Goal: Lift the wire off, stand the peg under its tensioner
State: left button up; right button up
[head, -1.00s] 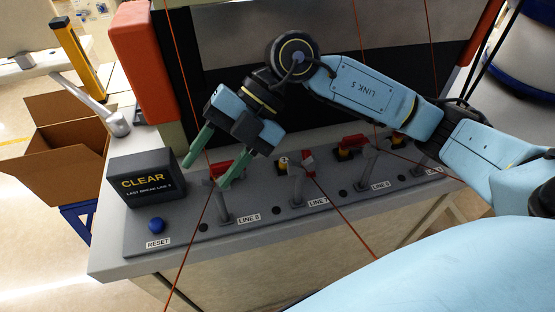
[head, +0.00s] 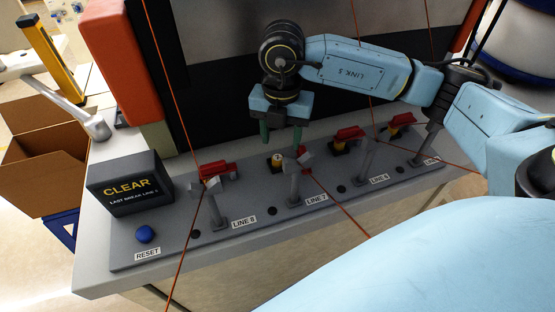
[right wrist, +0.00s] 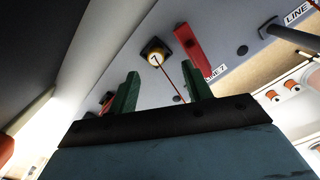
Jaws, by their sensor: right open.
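My right gripper (head: 282,136) is open with fingers pointing down, above and behind the LINE 7 station. Its green fingers also show in the right wrist view (right wrist: 162,92), with nothing clearly gripped. Near them is a yellow capped cylinder on a black base (right wrist: 157,57), also in the head view (head: 277,161), with a red bar (right wrist: 190,47) beside it. A thin orange wire (right wrist: 172,78) passes from the cylinder towards the fingers. At LINE 7 stands a grey forked post (head: 294,186), and an orange wire (head: 340,208) runs from it to the front right. I cannot tell which part is the peg.
The grey panel holds similar stations at LINE 8 (head: 214,208) and LINE 6 (head: 365,160), each with a red bar. The CLEAR display box (head: 128,185) and blue reset button (head: 145,234) are left. Another wire (head: 170,75) rises at LINE 8. A dark recess lies behind.

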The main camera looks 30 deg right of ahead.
aim_at(277, 157)
jog(key=f, duration=0.5)
jog(key=shift+w+a+f+p, duration=0.2)
jog(key=shift+a+f+p, duration=0.1)
jog(key=shift+p, duration=0.1)
jog(key=shift+c, duration=0.2)
jog(key=c, duration=1)
jog(key=shift+r, duration=0.1)
